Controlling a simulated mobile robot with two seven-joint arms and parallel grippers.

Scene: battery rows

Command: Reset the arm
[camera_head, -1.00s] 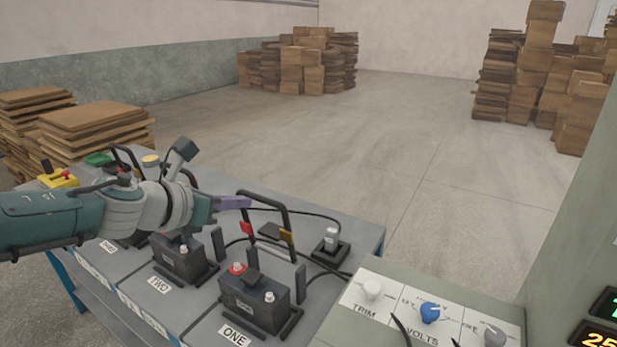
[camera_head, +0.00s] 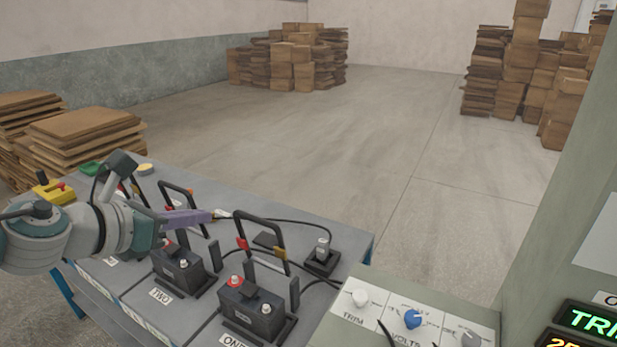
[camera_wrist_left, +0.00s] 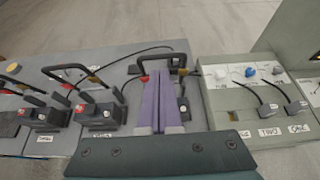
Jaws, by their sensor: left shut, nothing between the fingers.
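My left gripper (camera_head: 200,217) comes in from the left in the head view, over the grey bench with the batteries. Its purple fingers are closed together with nothing between them, and they also lie side by side in the left wrist view (camera_wrist_left: 166,100). The fingers are above the bench, near battery TWO (camera_head: 178,268) and the black handle frame behind battery ONE. Battery ONE (camera_head: 251,307) stands on the bench at the front. The fingers cover part of a battery in the wrist view. My right gripper shows in neither view.
A control panel (camera_head: 357,321) with a blue knob (camera_head: 412,319) stands at the right of the bench. A black socket (camera_head: 322,262) with a cable sits at the bench's right end. Stacked boards (camera_head: 85,133) stand at left. The floor beyond is clear up to brown stacks (camera_head: 290,60).

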